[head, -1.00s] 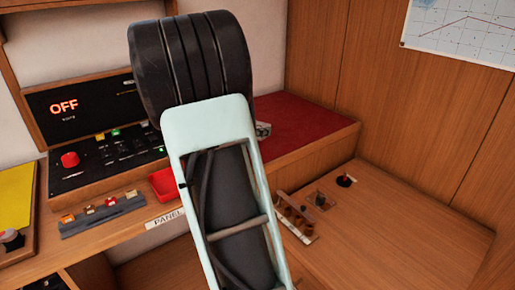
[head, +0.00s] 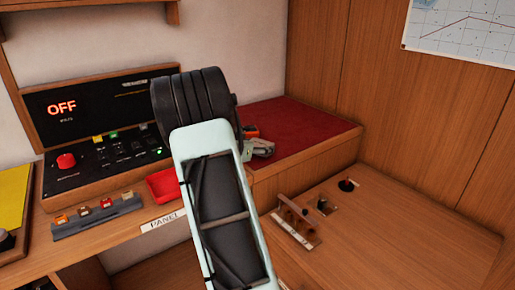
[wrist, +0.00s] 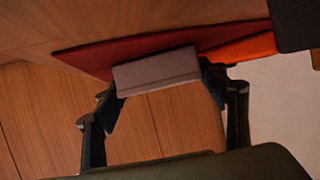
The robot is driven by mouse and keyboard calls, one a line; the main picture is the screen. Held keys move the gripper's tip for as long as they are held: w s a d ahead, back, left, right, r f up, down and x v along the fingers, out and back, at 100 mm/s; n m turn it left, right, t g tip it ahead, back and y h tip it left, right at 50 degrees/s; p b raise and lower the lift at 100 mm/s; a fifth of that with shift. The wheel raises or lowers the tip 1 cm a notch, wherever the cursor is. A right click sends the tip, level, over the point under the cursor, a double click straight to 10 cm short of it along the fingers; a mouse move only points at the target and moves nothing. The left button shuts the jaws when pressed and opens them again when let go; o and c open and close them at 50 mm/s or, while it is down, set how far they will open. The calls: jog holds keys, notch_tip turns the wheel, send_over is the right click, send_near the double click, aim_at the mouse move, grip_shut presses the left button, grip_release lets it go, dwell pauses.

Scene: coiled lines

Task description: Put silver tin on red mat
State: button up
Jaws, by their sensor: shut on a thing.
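The silver tin (wrist: 157,73) is a grey box between the two fingers of my gripper (wrist: 163,78) in the wrist view. My gripper is shut on it. The red mat (wrist: 85,60) shows behind the tin in that view. In the head view the red mat (head: 305,130) lies on the wooden ledge right of my arm. A small grey shape (head: 262,148) shows past my arm at the mat's left edge; I cannot tell tin from gripper there. My arm hides most of the gripper. I cannot tell whether the tin touches the mat.
An orange object (wrist: 240,50) lies by the mat, close to one finger; it also shows in the head view (head: 251,131). A red tray (head: 163,186) and a control panel (head: 110,150) stand left of my arm. A small wooden rack (head: 296,226) sits on the lower bench. The mat's right part is clear.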

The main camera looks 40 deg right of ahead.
jog(key=o, duration=1.3)
jog(key=shift+r, duration=0.2)
jog(key=p+v, duration=0.2)
jog(key=v, duration=0.8)
jog(key=shift+a+r, duration=0.15)
jog(key=shift+a, duration=0.2)
jog(key=shift+s+a+r, duration=0.15)
jog(key=shift+s+a, duration=0.1)
jog(key=shift+a, duration=0.3)
